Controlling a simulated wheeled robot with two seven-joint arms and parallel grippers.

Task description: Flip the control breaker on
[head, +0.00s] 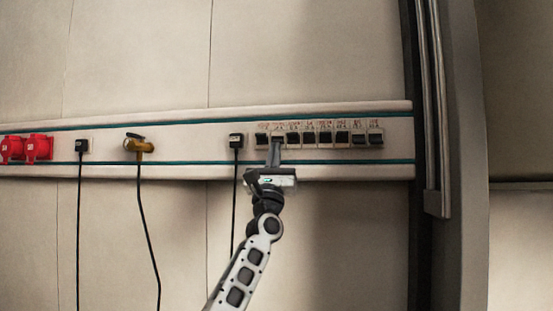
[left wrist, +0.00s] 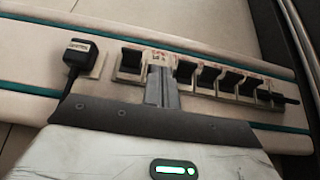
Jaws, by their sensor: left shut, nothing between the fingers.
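A row of dark breaker switches (head: 309,139) sits on the right part of the white wall trunking, with small labels above too blurred to read. I cannot tell which one is the control breaker. The row also shows in the left wrist view (left wrist: 208,76). My left gripper (head: 275,142) is shut and empty, its fingers pointing at the second breaker from the left and hiding most of it. In the left wrist view the closed fingers (left wrist: 161,72) overlap that breaker; I cannot tell whether they touch it. My right gripper is not in view.
A black plug (head: 236,141) with a hanging cable is just left of the breakers. Further left are a yellow connector (head: 138,146), another black plug (head: 82,146) and red sockets (head: 38,148). A grey post (head: 466,150) stands at the right.

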